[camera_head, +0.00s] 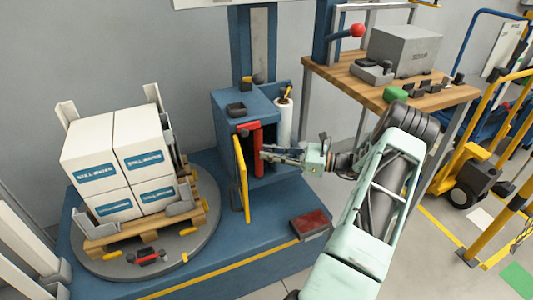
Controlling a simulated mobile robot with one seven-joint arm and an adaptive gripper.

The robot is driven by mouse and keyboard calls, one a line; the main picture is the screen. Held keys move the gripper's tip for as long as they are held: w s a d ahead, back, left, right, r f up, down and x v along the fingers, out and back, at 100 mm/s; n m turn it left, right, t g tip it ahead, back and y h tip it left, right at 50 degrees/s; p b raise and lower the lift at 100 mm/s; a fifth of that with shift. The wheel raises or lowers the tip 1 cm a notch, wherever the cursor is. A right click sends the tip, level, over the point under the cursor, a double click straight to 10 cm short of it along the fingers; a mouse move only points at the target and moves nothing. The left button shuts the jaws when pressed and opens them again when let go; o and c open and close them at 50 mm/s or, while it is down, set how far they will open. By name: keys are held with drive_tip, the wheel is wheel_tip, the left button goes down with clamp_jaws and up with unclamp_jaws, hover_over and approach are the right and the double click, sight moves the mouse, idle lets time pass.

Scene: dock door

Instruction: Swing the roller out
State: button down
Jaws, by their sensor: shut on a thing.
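The roller (257,163), a red upright bar, stands at the open front of the blue carriage box (228,112). My gripper (266,154) reaches in from the right and is shut on the roller around mid-height. The fingertips are small here and partly merge with the roller. A yellow upright frame (242,185) stands just left of the roller, at the box's left front edge. A white film roll (284,122) stands upright at the box's right side, behind my gripper. The dark inside of the box is hard to make out.
White cartons (118,150) sit on a wooden pallet (102,243) on the round turntable (205,237) at left. A red-topped pedal block (309,223) lies on the blue base below my gripper. A workbench (345,73) stands behind my arm. Open space lies before the box.

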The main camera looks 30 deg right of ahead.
idle(0.5)
drive_tip(key=c, duration=2.1)
unclamp_jaws()
drive_tip(key=shift+d, duration=0.1)
drive_tip(key=v, duration=0.7)
drive_tip(key=shift+s+d, duration=0.2)
